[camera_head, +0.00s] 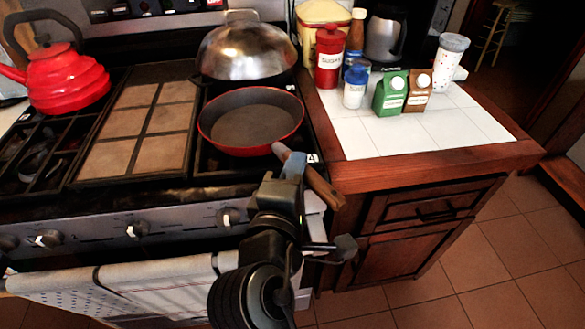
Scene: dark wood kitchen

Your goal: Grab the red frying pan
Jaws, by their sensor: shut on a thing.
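The red frying pan (250,124), with a red rim and dark inside, sits on the front right part of the stove. Its brown handle (323,187) points toward the front right, past the stove's edge. My gripper (293,167) reaches up from the front and is shut on the pan's handle, near where it leaves the pan. My arm hides part of the handle and the stove front.
A metal domed lid (244,50) stands just behind the pan. A red kettle (62,77) is at the left. The tiled counter (440,140) at the right bears a red sugar canister (328,58), cartons and jars. Towels hang along the oven front.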

